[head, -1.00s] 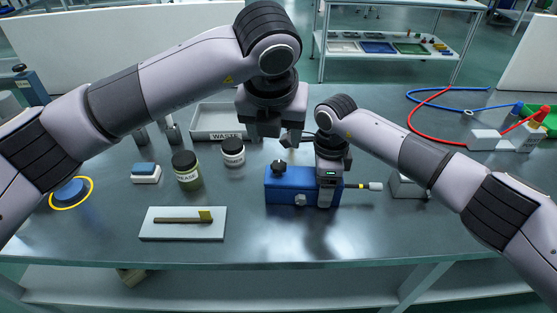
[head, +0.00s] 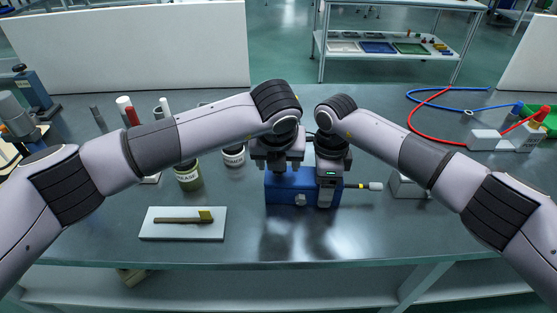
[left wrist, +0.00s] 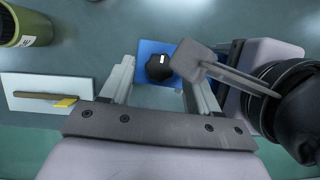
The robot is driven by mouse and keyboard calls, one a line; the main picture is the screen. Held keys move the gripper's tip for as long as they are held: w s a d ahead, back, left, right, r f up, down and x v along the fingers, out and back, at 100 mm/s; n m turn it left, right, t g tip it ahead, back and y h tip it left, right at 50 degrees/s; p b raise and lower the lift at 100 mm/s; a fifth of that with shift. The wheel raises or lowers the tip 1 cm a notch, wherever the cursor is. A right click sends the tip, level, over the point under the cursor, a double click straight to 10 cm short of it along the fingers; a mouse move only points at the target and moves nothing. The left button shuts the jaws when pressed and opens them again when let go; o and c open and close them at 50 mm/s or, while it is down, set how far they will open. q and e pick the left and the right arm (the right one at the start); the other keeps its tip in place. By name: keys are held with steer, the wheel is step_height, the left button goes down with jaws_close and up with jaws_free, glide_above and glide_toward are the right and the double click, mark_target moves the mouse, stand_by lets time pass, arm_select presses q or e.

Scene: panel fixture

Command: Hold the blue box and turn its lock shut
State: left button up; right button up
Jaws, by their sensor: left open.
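The blue box (head: 282,194) stands on the metal bench, with a silver knob on its front. My left gripper (head: 281,172) is open over the box's left part, pointing down. In the left wrist view the box's black lock knob (left wrist: 158,69), with a white mark, shows between and just beyond the open fingers (left wrist: 158,88). In the head view my left gripper hides the knob. My right gripper (head: 327,192) is on the box's right part, one finger down its front face; it appears shut on the box. Its far finger is hidden.
A white board (head: 182,232) with a yellow-tipped brush lies front left. A green-brown jar (head: 188,178) and a black-lidded white jar (head: 233,157) stand left of the box. Red and blue hoses (head: 428,133) lie back right.

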arm_select(q)
steer(key=shift+w+f, duration=0.1)
steer(key=shift+f, duration=0.15)
steer(key=c, duration=1)
steer(key=shift+c, duration=0.2)
